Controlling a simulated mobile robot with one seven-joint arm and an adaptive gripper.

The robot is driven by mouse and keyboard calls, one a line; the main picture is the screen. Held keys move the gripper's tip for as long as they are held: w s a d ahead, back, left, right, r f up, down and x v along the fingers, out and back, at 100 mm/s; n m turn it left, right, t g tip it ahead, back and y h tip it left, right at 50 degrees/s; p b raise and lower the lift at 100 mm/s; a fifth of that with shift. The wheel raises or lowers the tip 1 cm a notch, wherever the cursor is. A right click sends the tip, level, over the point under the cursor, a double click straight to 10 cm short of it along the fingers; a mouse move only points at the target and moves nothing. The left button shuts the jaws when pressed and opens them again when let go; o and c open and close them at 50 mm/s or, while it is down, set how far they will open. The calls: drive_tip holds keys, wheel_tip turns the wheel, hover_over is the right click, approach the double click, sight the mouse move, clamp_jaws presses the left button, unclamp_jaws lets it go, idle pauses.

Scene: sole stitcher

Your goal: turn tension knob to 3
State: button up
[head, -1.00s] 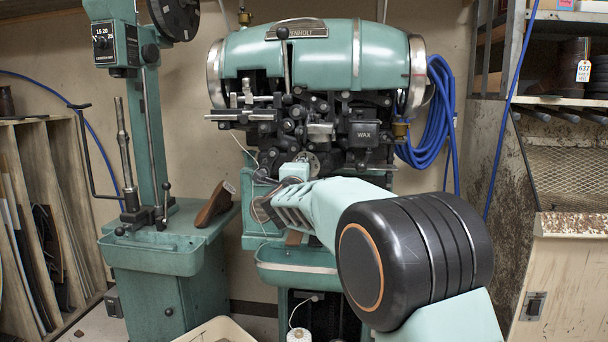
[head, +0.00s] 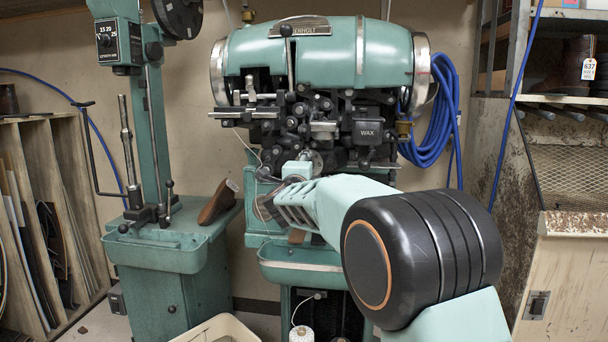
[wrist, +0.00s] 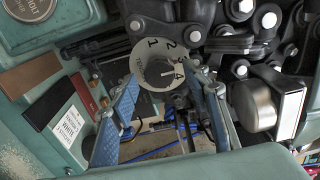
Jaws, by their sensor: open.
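The tension knob (wrist: 155,75) is a dark round knob in the middle of the wrist view. A pale dial ring (wrist: 142,52) around it carries the numbers 1, 2, 3 and 4. A light mark on the knob points right, near 3 and 4; I cannot tell exactly which. My gripper (wrist: 162,82) is open, with one blue-padded finger on each side of the knob. I cannot tell whether either finger touches it. In the head view my gripper (head: 268,207) is in front of the green stitcher (head: 330,55), below its black mechanism, and its fingers are partly hidden.
Black linkages (wrist: 245,45) and a metal block (wrist: 253,105) crowd the knob's right side. Labelled cards (wrist: 62,118) lie to its left. A second green machine (head: 160,245) holding a brown shoe (head: 217,203) stands left, and a rusty shelf unit (head: 555,185) stands right.

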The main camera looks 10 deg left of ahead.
drive_tip(key=s, duration=1.1)
drive_tip(key=shift+s+a, duration=0.2)
drive_tip(key=shift+s, duration=0.15)
drive_tip(key=shift+r, duration=0.1)
